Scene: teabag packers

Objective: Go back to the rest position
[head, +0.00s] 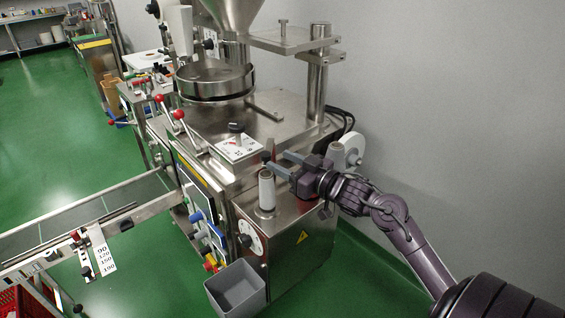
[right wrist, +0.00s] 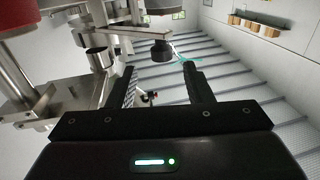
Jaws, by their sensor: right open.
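My right gripper (head: 279,162) is above the front right corner of the steel packing machine (head: 290,105), its arm coming in from the lower right. Its jaws are apart and I see nothing held between them. In the right wrist view the two dark fingers (right wrist: 160,82) stand apart, with a round black knob-like part (right wrist: 162,50) showing beyond the gap. In the head view a pale upright spool (head: 267,188) stands just below and left of the fingers; I cannot tell whether they touch. My left gripper is not in view.
A white roll (head: 350,150) sits on the machine's right side, close behind my right gripper. A grey bin (head: 236,290) is at the machine's front. A conveyor (head: 95,215) runs off to the left. Green floor lies open at the upper left.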

